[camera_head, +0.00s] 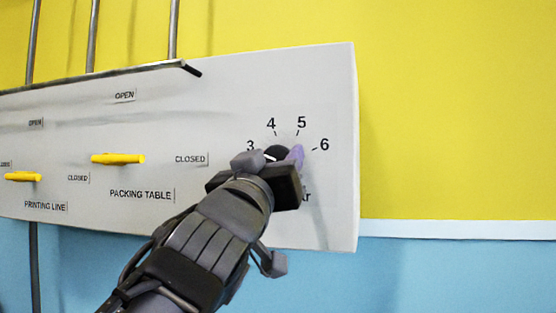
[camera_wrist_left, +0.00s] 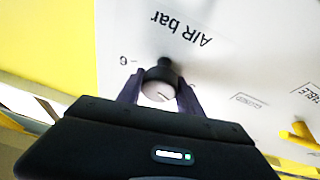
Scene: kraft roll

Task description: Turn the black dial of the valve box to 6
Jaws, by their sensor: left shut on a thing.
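The black dial (camera_head: 276,151) is on the right part of the pale valve box (camera_head: 335,90), with printed numbers 3, 4, 5 and 6 around its upper side. My left gripper (camera_head: 275,160) is at the dial, shut on it and hiding its lower part in the head view. In the wrist view the fingers of my left gripper (camera_wrist_left: 160,93) stand on either side of the dial (camera_wrist_left: 159,82). The 6 (camera_head: 324,145) is to the right of the dial. I cannot tell which number the dial points to. My right gripper is not in view.
Two yellow handles, one at PACKING TABLE (camera_head: 118,159) and one at PRINTING LINE (camera_head: 23,177), lie level on the box to the left. Grey pipes (camera_head: 92,35) rise above the box. The wall to the right is yellow over blue and clear.

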